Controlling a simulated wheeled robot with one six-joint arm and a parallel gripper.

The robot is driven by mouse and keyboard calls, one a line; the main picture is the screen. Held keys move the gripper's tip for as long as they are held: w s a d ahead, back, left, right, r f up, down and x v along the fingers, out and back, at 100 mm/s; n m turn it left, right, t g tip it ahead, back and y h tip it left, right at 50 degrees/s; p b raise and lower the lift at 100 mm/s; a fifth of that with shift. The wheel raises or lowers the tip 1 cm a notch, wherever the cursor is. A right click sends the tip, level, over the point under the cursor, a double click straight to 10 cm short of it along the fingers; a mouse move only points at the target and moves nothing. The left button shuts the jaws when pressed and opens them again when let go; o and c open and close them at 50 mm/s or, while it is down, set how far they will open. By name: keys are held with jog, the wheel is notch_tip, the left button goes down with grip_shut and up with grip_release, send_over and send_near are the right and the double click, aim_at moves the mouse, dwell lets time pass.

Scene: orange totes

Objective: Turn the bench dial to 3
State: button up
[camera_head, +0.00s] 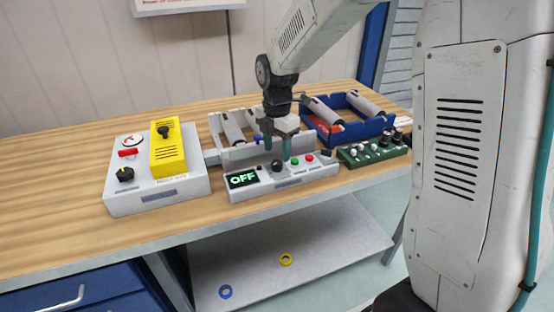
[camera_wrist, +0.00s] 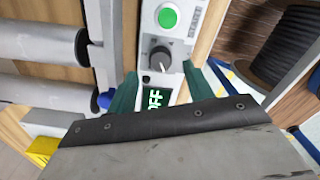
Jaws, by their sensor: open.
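The bench dial is a dark round knob (camera_head: 277,166) on a light grey control box (camera_head: 300,184), between a lit display reading OFF (camera_head: 243,180) and a green button (camera_head: 294,161). In the wrist view the knob (camera_wrist: 160,58) shows a pale pointer mark, with the display (camera_wrist: 154,97) nearer to me. My gripper (camera_head: 278,152) is open and empty, pointing down just above the box near the knob. In the wrist view its teal fingers (camera_wrist: 161,86) stand either side of the display, their tips short of the knob. I cannot tell whether they touch anything.
To the left, a grey box (camera_head: 150,200) carries another dark knob (camera_head: 124,174) and a yellow unit (camera_head: 168,150). Behind are grey rollers in a blue tray (camera_head: 345,132). A green block with knobs (camera_head: 368,154) is right. The left bench is clear.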

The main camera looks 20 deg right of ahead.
aim_at(277, 162)
jog(key=shift+f, duration=2.15)
jog(key=c, duration=1)
jog(key=shift+m, duration=0.3)
